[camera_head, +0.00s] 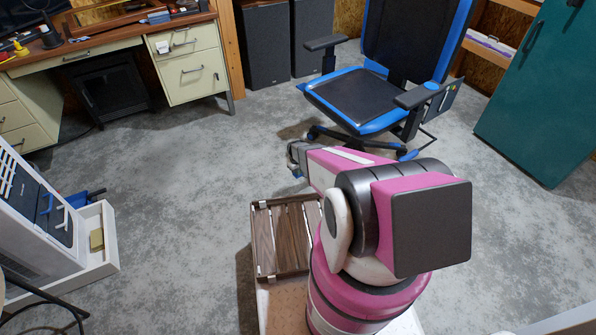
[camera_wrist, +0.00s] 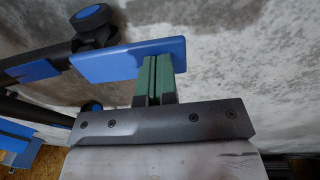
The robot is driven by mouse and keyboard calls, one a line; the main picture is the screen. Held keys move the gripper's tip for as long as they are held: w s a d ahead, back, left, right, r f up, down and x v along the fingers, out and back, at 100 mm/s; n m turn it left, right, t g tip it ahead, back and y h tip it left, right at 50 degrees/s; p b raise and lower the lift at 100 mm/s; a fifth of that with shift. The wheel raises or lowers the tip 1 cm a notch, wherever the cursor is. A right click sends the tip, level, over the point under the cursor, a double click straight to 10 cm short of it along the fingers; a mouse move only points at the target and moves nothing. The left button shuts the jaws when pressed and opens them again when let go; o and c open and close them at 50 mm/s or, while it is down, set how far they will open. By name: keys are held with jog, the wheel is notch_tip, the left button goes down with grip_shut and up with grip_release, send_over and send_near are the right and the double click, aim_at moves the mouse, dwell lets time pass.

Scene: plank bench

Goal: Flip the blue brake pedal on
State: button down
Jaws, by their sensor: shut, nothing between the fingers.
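In the wrist view the blue brake pedal (camera_wrist: 115,61) is a flat blue plate beside a black caster with a blue hub. My gripper (camera_wrist: 153,68) has green fingers pressed together with nothing between them. The fingertips overlap the right part of the pedal in the picture; I cannot tell whether they touch it. In the head view my gripper (camera_head: 297,155) is low by the base of the blue and black office chair (camera_head: 352,95). A small blue patch shows just below it, too small to identify surely.
A wooden slatted surface (camera_head: 285,238) lies beside my arm. A desk (camera_head: 120,45) stands at the back left, a green cabinet (camera_head: 545,90) at the right, and a white machine (camera_head: 35,215) at the left. Grey floor between them is mostly clear.

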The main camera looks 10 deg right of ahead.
notch_tip(320, 180, down, 2)
jog(key=shift+a+t+h, duration=0.15)
jog(key=shift+t+h, duration=0.15)
jog(key=shift+h, duration=0.5)
jog(key=shift+x, duration=0.85)
jog(key=shift+a, duration=0.15)
jog(key=shift+s, duration=0.1)
jog(key=s+a+v, duration=0.1)
jog(key=a+v, duration=0.1)
jog(key=v, duration=1.2)
jog(key=shift+f, duration=0.2)
